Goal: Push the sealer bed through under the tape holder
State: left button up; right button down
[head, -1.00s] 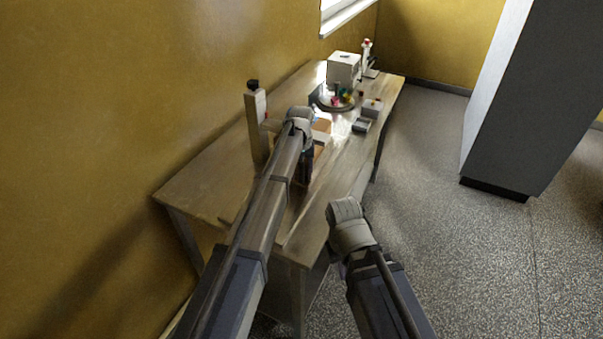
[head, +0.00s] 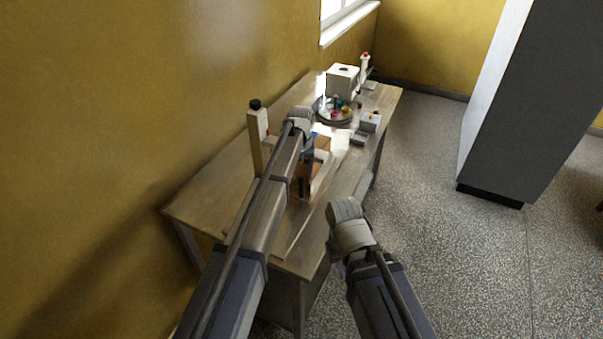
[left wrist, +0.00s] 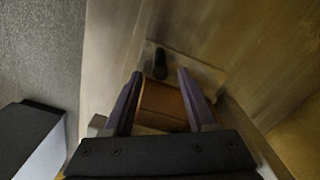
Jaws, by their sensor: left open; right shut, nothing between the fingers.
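A pale upright post (head: 256,140) with a black cap, seemingly the tape holder, stands at the table's wall side. To its right, a brown block (head: 320,143) with a pale strip beside it seems to belong to the sealer bed; my left arm hides part of it. My left gripper (head: 304,178) points down there. In the left wrist view its open fingers (left wrist: 160,100) stand either side of a brown block (left wrist: 163,106); contact is unclear. A dark peg (left wrist: 160,62) on a pale plate shows beyond. My right gripper (head: 364,186) is shut and empty beside the table's right edge.
A round tray (head: 321,118) with colourful items, a white box (head: 342,80), a small grey box (head: 370,122) and a red-topped bottle (head: 365,63) stand farther back. A yellow wall borders the table's left; a tall grey cabinet (head: 520,120) stands right. The table's left front is clear.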

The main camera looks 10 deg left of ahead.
pick_arm(q)
jog(key=shift+r, duration=0.1)
jog(key=shift+c, duration=0.4)
